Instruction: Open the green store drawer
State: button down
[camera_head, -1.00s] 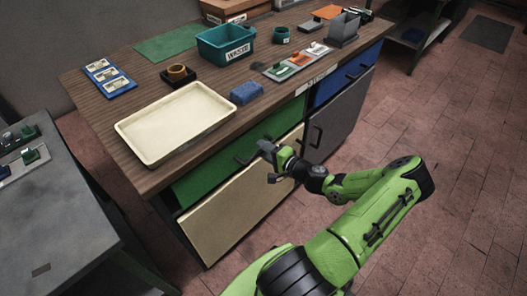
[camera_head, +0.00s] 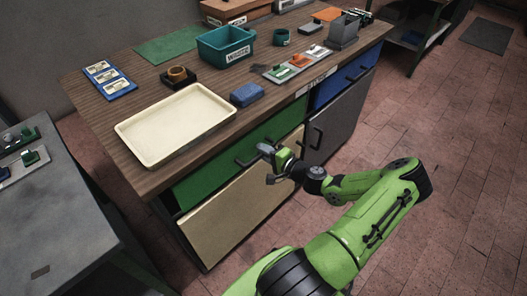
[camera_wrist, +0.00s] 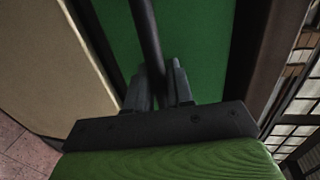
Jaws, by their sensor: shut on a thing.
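The green store drawer (camera_head: 205,180) is in the front of the wooden-topped bench, at the upper left, above a cream-coloured front. Its green front also fills the upper middle of the wrist view (camera_wrist: 205,50). A dark bar handle (camera_wrist: 148,38) runs across that front. My gripper (camera_head: 268,163) is at the handle, and in the wrist view my gripper (camera_wrist: 160,88) has its fingers on either side of the bar, shut on it. The drawer front looks level with the bench front. The gripper hides part of the handle in the head view.
A cream tray (camera_head: 178,157), a blue block (camera_head: 246,95) and a teal bin (camera_head: 226,60) stand on the bench top. The cream front (camera_head: 235,215) is just below. A grey table (camera_head: 55,220) stands at the left. The floor before the bench is clear.

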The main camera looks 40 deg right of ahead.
jog(key=f+v, duration=0.2)
jog(key=v, duration=1)
jog(key=s+a+f+v, duration=0.1)
jog(key=f+v, duration=0.2)
jog(key=v, duration=1)
jog(key=shift+s+d, duration=0.25)
jog(key=shift+d, duration=0.15)
jog(key=shift+f, duration=0.1)
jog(key=c, duration=1.2)
grip_release()
jog(key=p+v, duration=0.2)
jog(key=v, duration=1.3)
jog(key=shift+s+a, duration=0.1)
jog(key=shift+s, duration=0.25)
jog(key=shift+w, duration=0.1)
